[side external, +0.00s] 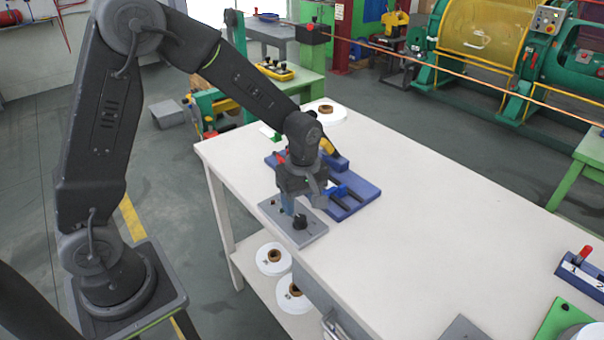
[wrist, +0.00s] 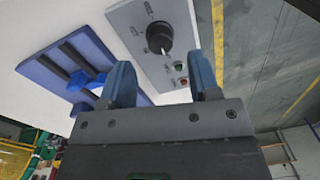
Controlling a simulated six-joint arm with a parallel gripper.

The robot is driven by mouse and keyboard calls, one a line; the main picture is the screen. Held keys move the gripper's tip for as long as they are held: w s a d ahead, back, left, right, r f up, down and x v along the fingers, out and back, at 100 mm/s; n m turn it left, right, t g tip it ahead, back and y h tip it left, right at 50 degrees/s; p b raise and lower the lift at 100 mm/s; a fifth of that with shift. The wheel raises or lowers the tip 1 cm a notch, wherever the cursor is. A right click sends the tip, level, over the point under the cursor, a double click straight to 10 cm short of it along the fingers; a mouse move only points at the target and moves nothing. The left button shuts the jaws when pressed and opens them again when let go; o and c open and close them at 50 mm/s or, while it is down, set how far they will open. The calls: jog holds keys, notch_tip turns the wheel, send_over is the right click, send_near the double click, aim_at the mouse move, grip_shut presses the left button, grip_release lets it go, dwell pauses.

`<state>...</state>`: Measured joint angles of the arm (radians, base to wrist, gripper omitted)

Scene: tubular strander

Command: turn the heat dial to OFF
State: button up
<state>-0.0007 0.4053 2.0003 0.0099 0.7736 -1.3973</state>
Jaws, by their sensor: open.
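The heat dial (wrist: 159,36) is a round black knob with a white pointer line, on a grey panel (wrist: 180,14). In the wrist view the pointer is toward the gripper side of the knob; the small panel lettering is too blurred to read. The dial also shows in the side view (side external: 300,222), near the front of the grey panel (side external: 316,232). My gripper (wrist: 160,60) is open and empty. Its blue fingers point toward the panel, with the dial showing beyond and between the fingertips. In the side view my gripper (side external: 296,205) hangs just above the panel, beside the dial.
A green button (wrist: 178,66) and a red button (wrist: 183,81) sit on the panel near the dial. A blue fixture (side external: 350,205) with dark rails stands close behind the panel.

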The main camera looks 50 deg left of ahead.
aim_at(302, 216)
notch_tip(302, 216, up, 9)
jog(key=shift+w+r, duration=0.15)
dwell(0.4)
jog(key=s+r+m+t, duration=0.3)
jog(key=s+r+m, duration=0.1)
jog(key=s+m, duration=0.4)
jog(key=s+r+m+t, duration=0.3)
jog(key=s+r+m, duration=0.1)
jog(key=s+m, duration=0.4)
jog(key=shift+s+r, duration=0.3)
jog(key=shift+s, duration=0.75)
jog(key=shift+d, duration=0.1)
jog(key=shift+c, duration=0.4)
